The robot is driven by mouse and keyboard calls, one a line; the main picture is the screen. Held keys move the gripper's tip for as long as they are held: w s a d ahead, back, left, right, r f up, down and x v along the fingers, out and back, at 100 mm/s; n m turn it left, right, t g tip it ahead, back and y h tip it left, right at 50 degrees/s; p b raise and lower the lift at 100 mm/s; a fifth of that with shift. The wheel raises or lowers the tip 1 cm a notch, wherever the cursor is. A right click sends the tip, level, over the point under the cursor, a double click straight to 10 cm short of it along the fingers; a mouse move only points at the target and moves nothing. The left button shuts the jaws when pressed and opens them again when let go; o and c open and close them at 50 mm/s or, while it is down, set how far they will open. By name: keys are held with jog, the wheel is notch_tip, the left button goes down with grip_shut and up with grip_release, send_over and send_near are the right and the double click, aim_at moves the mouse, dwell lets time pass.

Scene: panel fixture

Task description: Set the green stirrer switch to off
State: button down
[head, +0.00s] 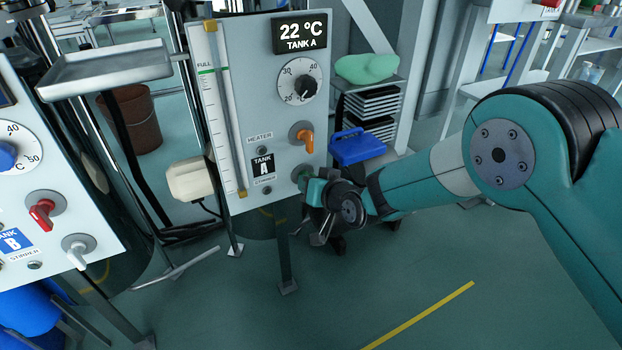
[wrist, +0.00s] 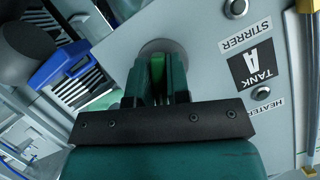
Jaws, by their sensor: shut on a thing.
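The green stirrer switch (wrist: 157,68) is on the Tank A panel, beside the STIRRER label (wrist: 245,34). In the wrist view its green handle stands between my two fingers, in front of a round grey base (wrist: 163,46). My gripper (wrist: 156,82) is shut on the handle. In the head view my gripper (head: 312,190) is at the lower right of the Tank A panel (head: 250,100) and covers most of the switch. Which way the handle points is hard to tell behind the fingers.
Above the switch is an orange heater switch (head: 304,138), and higher a dial (head: 299,81). A blue box (head: 357,147) stands close behind, right of the panel. The Tank B panel (head: 70,175) with red and white switches is at left. The floor in front is clear.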

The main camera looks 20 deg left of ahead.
jog(key=shift+s+a+n+t+h+p, duration=0.1)
jog(key=shift+n+t+h+p, duration=0.55)
jog(key=shift+n, duration=0.75)
jog(key=c, duration=1.2)
grip_release()
jog(key=shift+o, duration=0.2)
jog(key=p+v, duration=0.5)
jog(key=v, duration=1.2)
jog(key=shift+s+r, duration=0.15)
jog(key=shift+r, duration=0.05)
